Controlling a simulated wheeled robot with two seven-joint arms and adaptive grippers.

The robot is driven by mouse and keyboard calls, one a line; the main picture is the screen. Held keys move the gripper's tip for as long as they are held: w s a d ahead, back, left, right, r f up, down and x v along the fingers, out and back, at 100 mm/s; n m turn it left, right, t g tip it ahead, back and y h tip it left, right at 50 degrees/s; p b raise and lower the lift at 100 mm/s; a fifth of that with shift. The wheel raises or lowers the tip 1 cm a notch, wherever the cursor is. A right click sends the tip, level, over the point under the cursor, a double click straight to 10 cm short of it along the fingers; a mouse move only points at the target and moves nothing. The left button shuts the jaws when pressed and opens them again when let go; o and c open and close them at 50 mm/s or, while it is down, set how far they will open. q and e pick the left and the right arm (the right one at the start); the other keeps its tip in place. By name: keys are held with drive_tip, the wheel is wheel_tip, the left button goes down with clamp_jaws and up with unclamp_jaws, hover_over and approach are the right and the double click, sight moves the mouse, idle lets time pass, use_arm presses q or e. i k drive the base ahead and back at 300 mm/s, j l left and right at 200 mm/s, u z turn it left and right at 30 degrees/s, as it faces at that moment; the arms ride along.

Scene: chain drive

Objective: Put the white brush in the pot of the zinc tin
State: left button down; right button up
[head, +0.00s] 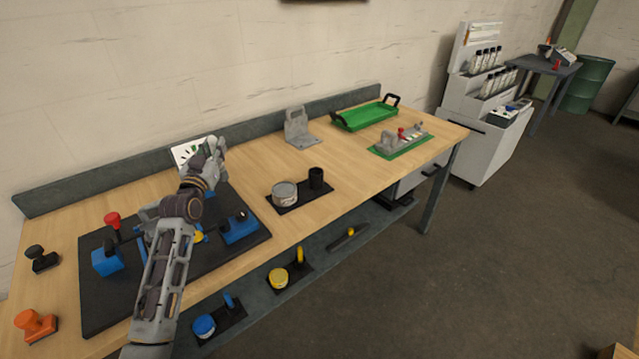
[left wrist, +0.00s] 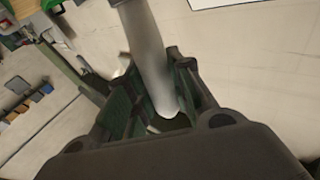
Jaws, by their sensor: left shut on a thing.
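The zinc tin (head: 285,191) is a grey round tin on a small black tray (head: 299,201) on the bench. A dark upright pot (head: 317,178) stands on the same tray, just right of the tin, and looks empty. My left gripper (head: 217,152) is raised over the back left of the bench, left of the tin and apart from it. In the left wrist view its fingers (left wrist: 165,100) are closed around a pale grey-white rod, the white brush (left wrist: 147,55). In the head view the gripper mostly hides the brush. My right gripper is not in view.
A black mat (head: 100,295) with blue blocks and a red knob (head: 112,219) lies under my left arm. A grey bracket (head: 299,130), a green tray (head: 364,116) and a green fixture (head: 401,143) stand farther right. Yellow (head: 278,278) and blue (head: 204,326) tins sit below.

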sight(317, 186)
drive_tip(key=i+l+u, duration=0.15)
drive_tip(key=l, duration=0.5)
drive_tip(key=i+l+u, duration=0.2)
drive_tip(key=l, duration=0.45)
drive_tip(key=i+l+u, duration=0.15)
drive_tip(key=l, duration=0.5)
drive_tip(key=l+u, duration=0.15)
drive_tip(key=l, duration=0.5)
